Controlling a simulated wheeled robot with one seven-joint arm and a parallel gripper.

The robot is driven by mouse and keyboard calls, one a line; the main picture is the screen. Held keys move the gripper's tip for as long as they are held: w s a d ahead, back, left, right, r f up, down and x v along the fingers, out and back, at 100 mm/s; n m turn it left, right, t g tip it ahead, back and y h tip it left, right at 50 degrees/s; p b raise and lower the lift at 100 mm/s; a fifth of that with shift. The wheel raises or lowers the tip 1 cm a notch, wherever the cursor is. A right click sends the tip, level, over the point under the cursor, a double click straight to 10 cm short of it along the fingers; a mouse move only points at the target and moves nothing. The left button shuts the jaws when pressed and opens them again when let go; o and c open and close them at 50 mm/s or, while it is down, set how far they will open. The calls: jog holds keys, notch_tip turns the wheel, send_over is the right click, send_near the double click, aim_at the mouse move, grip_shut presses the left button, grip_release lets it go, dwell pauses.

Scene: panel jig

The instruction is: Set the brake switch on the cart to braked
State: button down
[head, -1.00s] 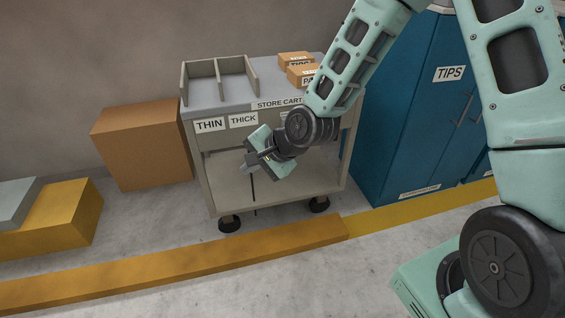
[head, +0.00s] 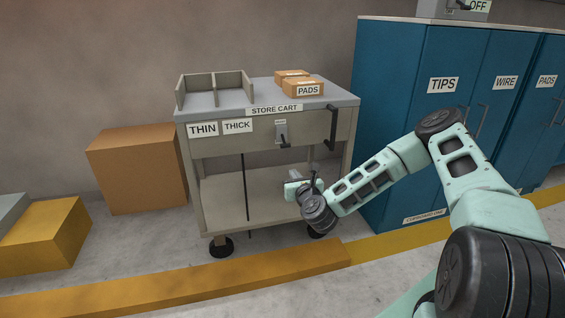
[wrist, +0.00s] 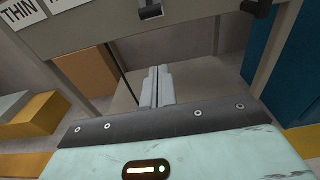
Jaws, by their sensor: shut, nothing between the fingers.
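The store cart (head: 225,146) stands against the wall. On its front panel is a small grey switch plate (head: 280,127) with a dark lever (head: 285,142) that appears to point downward. The label above it is too small to read. The lever also shows at the top of the wrist view (wrist: 151,12). My gripper (head: 295,175) is below the switch, in front of the cart's open lower bay, apart from the lever. Its pale fingers (wrist: 155,87) are shut together and empty in the wrist view.
A dark handle (head: 331,128) sticks out at the panel's right end. Blue cupboards (head: 400,110) stand at the right. A cardboard box (head: 140,170) is left of the cart. A low yellow beam (head: 180,285) crosses the floor in front.

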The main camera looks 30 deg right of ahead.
aim_at(283, 139)
dwell(0.3)
jog(key=r+b+x, duration=0.1)
jog(key=b+x, duration=0.2)
jog(key=x, duration=0.7)
jog(key=shift+s+a+r, duration=0.1)
jog(key=shift+s+r, duration=0.15)
jog(key=shift+r, duration=0.5)
jog(key=shift+s+r, duration=0.25)
jog(key=shift+r, duration=0.5)
jog(key=shift+r+p, duration=0.15)
jog(key=shift+p, duration=0.3)
jog(key=shift+s+r+g+p, duration=0.15)
jog(key=shift+g+p, duration=0.15)
jog(key=shift+p, duration=0.3)
